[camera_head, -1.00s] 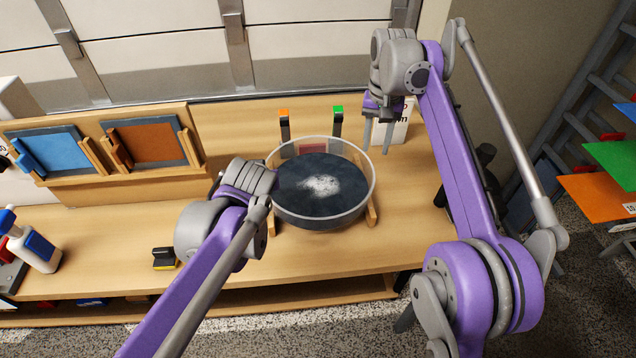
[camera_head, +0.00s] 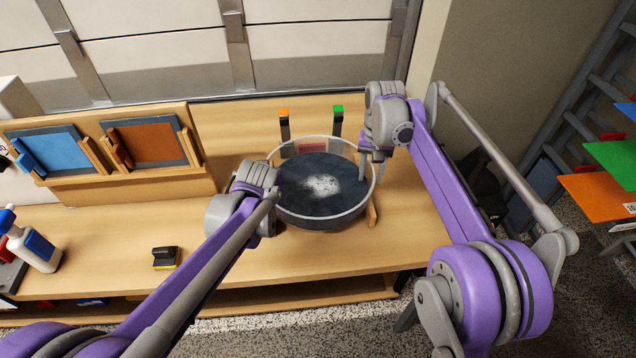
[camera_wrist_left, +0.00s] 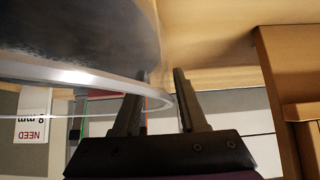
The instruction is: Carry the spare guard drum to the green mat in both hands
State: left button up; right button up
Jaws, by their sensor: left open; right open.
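The guard drum (camera_head: 318,215), a wide round tub with a clear wall, dark floor and whitish patch, sits upright on wooden rests on the bench. My left gripper (camera_wrist_left: 160,82) is at the drum's left side; its fingertips are hidden in the head view. In the left wrist view it is open, with the drum's rim (camera_wrist_left: 100,80) reaching between its fingers. My right gripper (camera_head: 370,167) is open at the drum's right rim, one finger seeming inside the wall and one outside. A flat green surface (camera_head: 612,163) at the right edge may be the green mat.
Orange (camera_head: 598,196) and blue surfaces lie beside the green one. Orange-topped (camera_head: 284,122) and green-topped (camera_head: 338,118) posts stand behind the drum. A black-and-yellow block (camera_head: 165,258) and a white bottle (camera_head: 34,246) are left on the bench (camera_head: 120,230).

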pick_arm(q)
jog(key=shift+w+f, duration=0.15)
jog(key=shift+f, duration=0.05)
pick_arm(e)
jog(key=shift+f, duration=0.2)
pick_arm(q)
jog(key=c, duration=0.6)
pick_arm(e)
jog(key=c, duration=0.6)
pick_arm(q)
grip_shut()
pick_arm(e)
grip_shut()
pick_arm(q)
jog(key=shift+a, duration=0.1)
